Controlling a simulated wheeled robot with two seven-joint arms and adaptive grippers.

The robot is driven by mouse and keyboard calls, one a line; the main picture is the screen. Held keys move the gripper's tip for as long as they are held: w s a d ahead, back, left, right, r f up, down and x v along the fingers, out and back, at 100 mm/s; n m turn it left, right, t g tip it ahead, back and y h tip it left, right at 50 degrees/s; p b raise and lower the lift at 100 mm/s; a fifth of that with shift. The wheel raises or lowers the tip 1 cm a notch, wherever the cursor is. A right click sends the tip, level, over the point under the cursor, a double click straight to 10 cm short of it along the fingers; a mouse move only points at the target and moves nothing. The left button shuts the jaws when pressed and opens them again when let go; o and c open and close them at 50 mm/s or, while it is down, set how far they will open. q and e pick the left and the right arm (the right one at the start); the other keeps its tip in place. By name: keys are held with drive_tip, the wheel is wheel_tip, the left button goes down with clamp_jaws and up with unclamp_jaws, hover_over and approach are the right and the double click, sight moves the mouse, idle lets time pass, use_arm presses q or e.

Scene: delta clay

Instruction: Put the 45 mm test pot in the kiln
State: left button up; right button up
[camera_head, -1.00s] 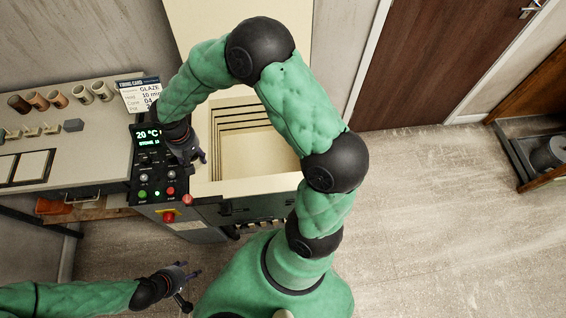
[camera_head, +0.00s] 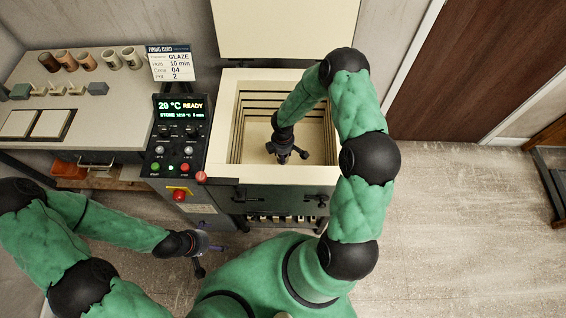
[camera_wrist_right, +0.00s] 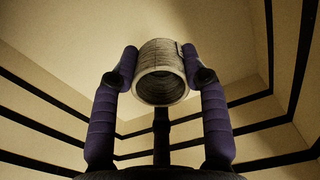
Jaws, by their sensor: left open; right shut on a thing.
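The test pot (camera_wrist_right: 160,72) is a pale grey ribbed cylinder in the right wrist view, its open end toward the camera. My right gripper (camera_wrist_right: 160,76) is shut on it, one purple finger on each side. In the head view my right gripper (camera_head: 287,155) reaches down into the open kiln (camera_head: 270,174), inside its cream chamber with dark grooves; I cannot make out the pot there. Whether the pot touches the kiln floor cannot be told. My left gripper (camera_head: 207,250) is open and empty, low in front of the control panel.
The control panel (camera_head: 178,135) left of the kiln reads 20 °C READY. A firing card (camera_head: 170,63) stands behind it. Several small cups (camera_head: 90,61) and pale tiles (camera_head: 52,124) are on the bench (camera_head: 125,95). The kiln lid (camera_head: 285,30) is up.

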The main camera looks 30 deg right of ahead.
wheel_tip(320, 180, down, 9)
drive_tip(key=b, duration=0.3)
drive_tip(key=shift+r, duration=0.3)
drive_tip(key=shift+f, duration=0.2)
drive_tip(key=o, duration=1.1)
drive_tip(key=shift+o, duration=0.2)
drive_tip(key=shift+r, duration=0.15)
drive_tip(key=shift+r, duration=0.2)
wheel_tip(320, 180, up, 12)
drive_tip(key=p, duration=0.5)
drive_tip(key=shift+f, duration=0.15)
